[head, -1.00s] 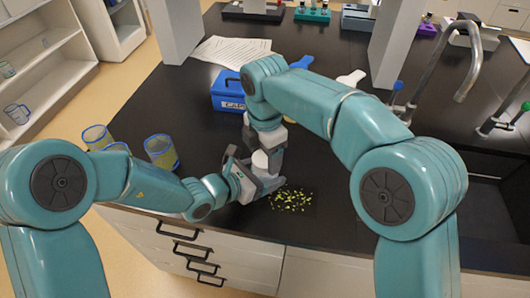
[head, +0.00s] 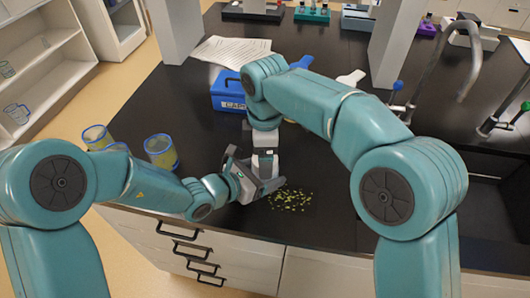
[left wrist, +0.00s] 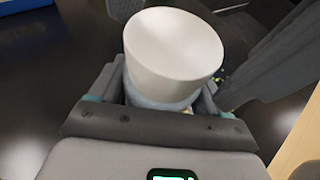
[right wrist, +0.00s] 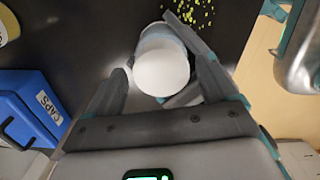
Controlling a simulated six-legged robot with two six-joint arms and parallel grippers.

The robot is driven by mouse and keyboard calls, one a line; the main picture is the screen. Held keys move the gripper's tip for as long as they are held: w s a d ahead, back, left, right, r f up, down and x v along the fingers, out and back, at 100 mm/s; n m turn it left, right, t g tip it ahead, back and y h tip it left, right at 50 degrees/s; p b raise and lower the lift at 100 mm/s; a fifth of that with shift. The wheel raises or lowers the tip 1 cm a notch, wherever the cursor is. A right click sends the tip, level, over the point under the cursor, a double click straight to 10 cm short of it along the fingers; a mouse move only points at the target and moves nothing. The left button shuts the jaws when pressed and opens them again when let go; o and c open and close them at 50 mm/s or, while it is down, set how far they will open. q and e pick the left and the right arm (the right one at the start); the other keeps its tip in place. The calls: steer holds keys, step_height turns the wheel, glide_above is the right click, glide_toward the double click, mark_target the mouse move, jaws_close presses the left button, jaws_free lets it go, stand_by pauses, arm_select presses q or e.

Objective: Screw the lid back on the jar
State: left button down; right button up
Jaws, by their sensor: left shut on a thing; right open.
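The white lid (left wrist: 174,45) sits on top of the jar (left wrist: 160,98), a pale bluish body showing just below it in the left wrist view. I cannot tell how far the lid is threaded. My left gripper (head: 255,184) is shut on the jar, one finger on each side, above the counter near its front edge. My right gripper (head: 265,160) is above, pointing down, with open fingers on either side of the lid (right wrist: 162,74). In the head view the right gripper hides the lid, and the left gripper hides most of the jar.
Green-yellow bits (head: 291,200) lie scattered on the dark counter (head: 330,228) beside the grippers. A blue box marked CAPS (head: 228,91) stands behind.

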steer(key=shift+r, duration=2.25)
steer(key=shift+o, duration=0.7)
steer(key=shift+r, duration=0.3)
step_height(320, 180, up, 7)
arm_select(q)
jaws_free()
arm_select(e)
steer(key=shift+f, duration=0.1)
